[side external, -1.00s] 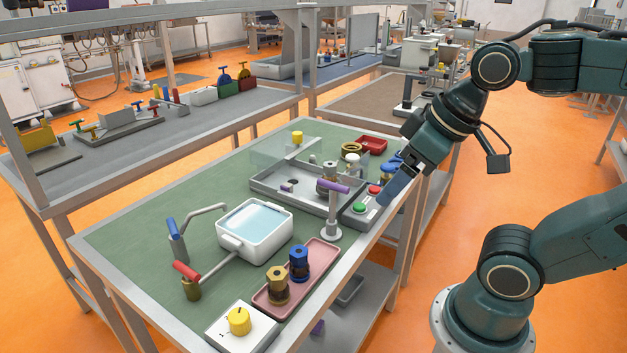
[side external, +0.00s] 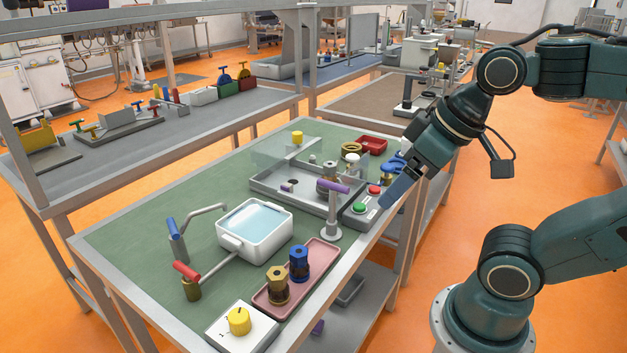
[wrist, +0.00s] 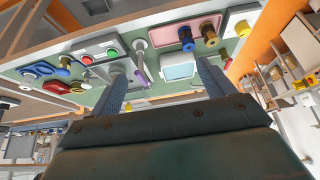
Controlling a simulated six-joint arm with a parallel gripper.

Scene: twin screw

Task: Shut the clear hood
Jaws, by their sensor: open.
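The clear hood (side external: 268,152) stands raised over the back of a shallow grey tray (side external: 275,202) on the green bench. It is faint and see-through, so its exact angle is hard to tell. A yellow knob (side external: 297,138) shows at its upper edge. Metal parts (side external: 327,180) sit in the tray. My gripper (side external: 388,203) is above the bench's right edge, beside the button box and apart from the hood. In the wrist view its two fingers (wrist: 160,68) are spread with nothing between them. I cannot make out the hood clearly there.
Close to my gripper are a button box (side external: 353,216), a purple-handled post (side external: 333,212) and a blue-handled valve (side external: 393,163). A red tray (side external: 372,146) lies behind. A white basin (side external: 252,252) and pink tray (side external: 322,258) stand in front.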

